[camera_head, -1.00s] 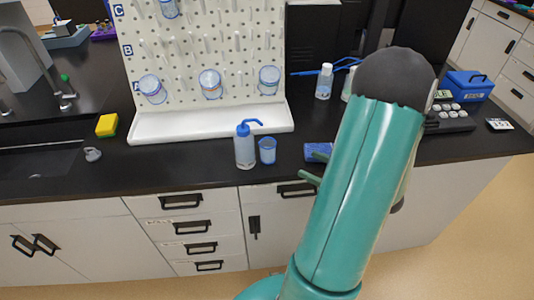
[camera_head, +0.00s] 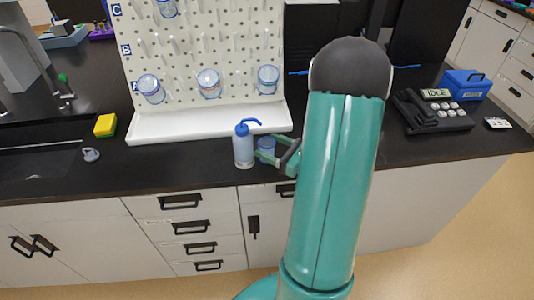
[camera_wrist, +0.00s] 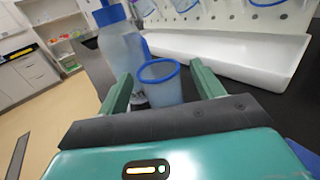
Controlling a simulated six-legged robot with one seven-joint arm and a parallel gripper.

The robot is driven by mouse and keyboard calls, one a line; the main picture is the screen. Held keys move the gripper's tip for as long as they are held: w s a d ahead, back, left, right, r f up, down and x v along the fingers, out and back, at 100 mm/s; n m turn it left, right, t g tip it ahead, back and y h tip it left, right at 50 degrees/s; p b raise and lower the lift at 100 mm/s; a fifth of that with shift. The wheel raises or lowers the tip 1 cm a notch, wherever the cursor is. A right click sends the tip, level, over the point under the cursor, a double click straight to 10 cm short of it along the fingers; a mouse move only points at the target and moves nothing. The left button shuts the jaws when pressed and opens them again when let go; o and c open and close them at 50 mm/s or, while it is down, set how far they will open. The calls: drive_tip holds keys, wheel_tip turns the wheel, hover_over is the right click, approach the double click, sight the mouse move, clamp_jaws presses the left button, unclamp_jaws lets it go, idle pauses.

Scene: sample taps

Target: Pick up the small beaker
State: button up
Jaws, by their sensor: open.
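The small beaker (camera_head: 266,146) is a translucent blue cup that stands upright on the black bench, just right of the wash bottle. My gripper (camera_head: 274,158) is at the beaker from the right, its green fingers low around it. In the wrist view the beaker (camera_wrist: 161,83) with its blue rim sits between the two open fingers of my gripper (camera_wrist: 160,86). I cannot tell whether either finger touches it. My arm hides the bench to the right of the gripper.
A wash bottle (camera_head: 244,146) with a blue cap stands close beside the beaker's left. Behind is a white pegboard with hanging beakers and a white drip tray (camera_head: 205,122). A yellow sponge (camera_head: 105,125) lies far left. A keypad device (camera_head: 435,110) stands right.

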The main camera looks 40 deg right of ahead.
drive_tip(key=c, duration=1.1)
drive_tip(key=shift+o, duration=0.2)
drive_tip(key=shift+r, duration=0.2)
drive_tip(key=shift+r, duration=1.4)
drive_tip(key=shift+s+r, duration=0.2)
drive_tip(key=v, duration=1.7)
drive_tip(key=shift+s, duration=0.25)
drive_tip(key=shift+d, duration=0.1)
